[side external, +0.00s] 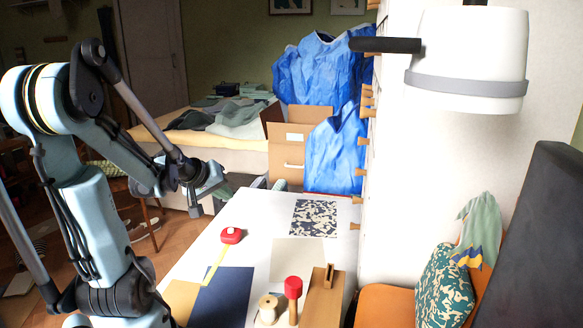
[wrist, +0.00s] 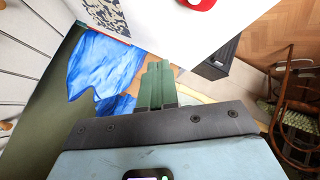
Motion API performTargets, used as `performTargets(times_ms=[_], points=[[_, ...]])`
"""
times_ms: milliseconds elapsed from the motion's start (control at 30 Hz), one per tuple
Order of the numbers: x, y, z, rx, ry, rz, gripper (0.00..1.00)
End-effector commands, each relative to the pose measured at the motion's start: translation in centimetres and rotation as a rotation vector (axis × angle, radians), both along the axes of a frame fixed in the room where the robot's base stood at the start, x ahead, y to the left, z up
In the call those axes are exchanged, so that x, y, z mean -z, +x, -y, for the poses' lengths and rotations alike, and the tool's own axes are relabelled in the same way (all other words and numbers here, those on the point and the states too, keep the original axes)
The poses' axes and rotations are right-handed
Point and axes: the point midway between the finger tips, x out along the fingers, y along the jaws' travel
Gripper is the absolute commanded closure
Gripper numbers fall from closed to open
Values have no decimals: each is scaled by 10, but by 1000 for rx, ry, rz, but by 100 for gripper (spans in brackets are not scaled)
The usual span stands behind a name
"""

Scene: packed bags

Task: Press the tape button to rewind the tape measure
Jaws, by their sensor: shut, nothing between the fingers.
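The red tape measure (side external: 231,236) lies on the white table, with its yellow tape (side external: 215,265) pulled out toward the front of the table. A pale mark shows on its top; I cannot make out the button. In the wrist view only part of the red tape measure (wrist: 201,3) shows, cut off at the top edge. My gripper (side external: 216,181) is in the air, above and to the left of the tape measure in the side view, clear of it. In the wrist view its green fingers (wrist: 156,84) are together, with nothing between them.
On the white table (side external: 262,215) lie a patterned sheet (side external: 314,217), a dark blue sheet (side external: 223,297) and a beige sheet (side external: 297,258). A red-topped peg (side external: 293,288), a wooden spool (side external: 268,306) and a wooden block (side external: 323,300) stand at the front. Blue garments (side external: 335,150) hang behind.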

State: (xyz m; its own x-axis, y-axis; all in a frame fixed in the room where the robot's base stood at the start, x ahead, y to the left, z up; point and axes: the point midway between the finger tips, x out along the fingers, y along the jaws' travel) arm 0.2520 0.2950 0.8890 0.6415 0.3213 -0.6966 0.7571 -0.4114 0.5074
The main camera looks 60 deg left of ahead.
Motion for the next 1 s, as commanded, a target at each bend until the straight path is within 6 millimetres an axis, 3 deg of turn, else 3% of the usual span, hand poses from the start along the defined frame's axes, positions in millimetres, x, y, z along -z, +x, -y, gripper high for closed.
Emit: performTargets(times_ms=[600, 1000], points=[[63, 0, 0, 0, 0, 0, 100], [73, 0, 1, 0, 0, 0, 100]])
